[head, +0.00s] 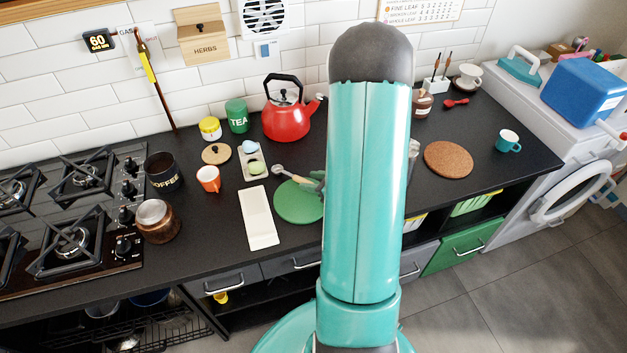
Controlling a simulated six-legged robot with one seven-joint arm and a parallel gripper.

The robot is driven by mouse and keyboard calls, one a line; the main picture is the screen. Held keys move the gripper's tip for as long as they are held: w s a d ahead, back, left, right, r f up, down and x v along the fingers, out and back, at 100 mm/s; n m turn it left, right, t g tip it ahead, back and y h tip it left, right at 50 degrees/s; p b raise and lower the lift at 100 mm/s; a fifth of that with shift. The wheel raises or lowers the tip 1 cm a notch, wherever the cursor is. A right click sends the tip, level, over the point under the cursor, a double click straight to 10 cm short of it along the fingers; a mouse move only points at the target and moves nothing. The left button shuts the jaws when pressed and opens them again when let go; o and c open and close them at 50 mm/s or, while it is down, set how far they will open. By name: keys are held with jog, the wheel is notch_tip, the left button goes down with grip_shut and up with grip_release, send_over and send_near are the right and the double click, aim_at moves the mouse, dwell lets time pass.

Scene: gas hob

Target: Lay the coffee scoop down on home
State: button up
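My gripper shows only in part at the left edge of my teal arm and appears shut on the handle's end. The scoop is by the upper edge of a round green mat (297,203); its height above the counter is hard to tell. A long white tray (259,218) lies empty left of the mat. No label marks which thing is home. The black coffee canister (162,172) stands open by the hob.
A red kettle (286,118) stands behind the scoop. An orange cup (209,179), a wooden lid (216,153) and a holder with egg-like pieces (252,162) are left of it. A cork mat (448,159) lies right. My arm hides the middle.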

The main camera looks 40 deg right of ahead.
jog(key=shift+s, duration=0.1)
jog(key=v, duration=1.3)
jog(key=shift+s, duration=0.3)
jog(key=shift+r, duration=0.1)
jog(key=w+a+r+n+g+y, duration=0.25)
jog(key=a+r+n, duration=0.25)
jog(key=a+n, duration=0.35)
jog(key=w+a+r+n+g+y, duration=0.2)
jog(key=w+a+r+n+g, duration=0.15)
jog(key=a+n, duration=0.5)
jog(key=s+a+r+n+h, duration=0.2)
jog(key=a+r+n+h, duration=0.1)
jog(key=a+r+n, duration=0.3)
jog(key=s+a+r+n+h, duration=0.3)
jog(key=a+r+n, duration=0.3)
jog(key=n, duration=0.4)
jog(key=shift+a+h, duration=0.65)
jog(key=shift+a, duration=0.2)
